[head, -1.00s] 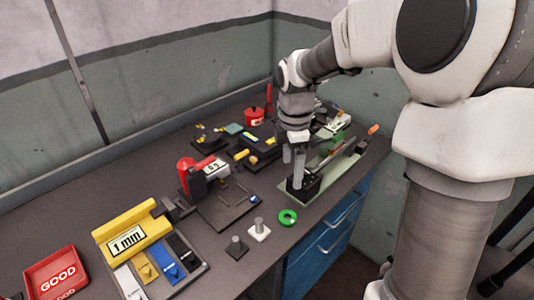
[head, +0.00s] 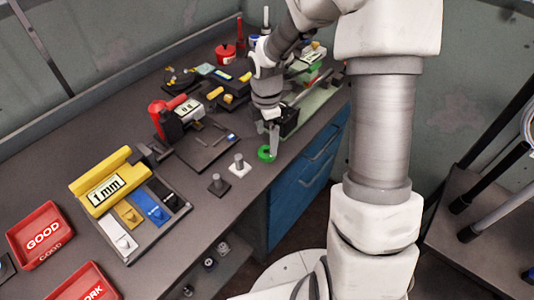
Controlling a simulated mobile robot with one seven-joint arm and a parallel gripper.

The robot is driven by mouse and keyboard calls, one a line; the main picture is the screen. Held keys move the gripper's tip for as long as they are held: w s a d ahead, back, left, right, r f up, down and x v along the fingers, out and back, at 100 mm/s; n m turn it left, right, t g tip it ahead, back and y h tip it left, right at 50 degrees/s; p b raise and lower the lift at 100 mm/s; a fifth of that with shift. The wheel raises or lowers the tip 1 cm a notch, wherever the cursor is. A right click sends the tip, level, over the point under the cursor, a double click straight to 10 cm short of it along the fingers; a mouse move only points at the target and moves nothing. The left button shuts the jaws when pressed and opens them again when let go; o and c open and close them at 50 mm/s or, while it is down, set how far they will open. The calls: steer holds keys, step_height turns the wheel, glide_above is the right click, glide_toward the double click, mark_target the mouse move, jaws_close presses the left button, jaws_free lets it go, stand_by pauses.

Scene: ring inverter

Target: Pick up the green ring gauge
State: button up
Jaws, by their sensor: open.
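The green ring gauge (head: 262,153) lies flat on the grey bench near its front edge, to the right of a small white block with a peg. My gripper (head: 272,151) points down right over the ring, with its fingertips at the ring's right side. It is open, and nothing shows held in it. The fingers hide part of the ring. I cannot tell whether they touch it or whether one is inside its hole.
The white peg block (head: 239,168) and a dark peg block (head: 217,185) stand close to the left. A dark box (head: 289,121) on a green plate stands just behind my gripper. Blue drawers (head: 309,180) are below the bench edge. A yellow 1 mm stand (head: 108,187) and red trays (head: 42,234) are farther left.

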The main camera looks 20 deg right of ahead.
mark_target(267, 148)
step_height(267, 148, down, 5)
steer(key=shift+s+r, duration=0.1)
jaws_close()
stand_by(0.6)
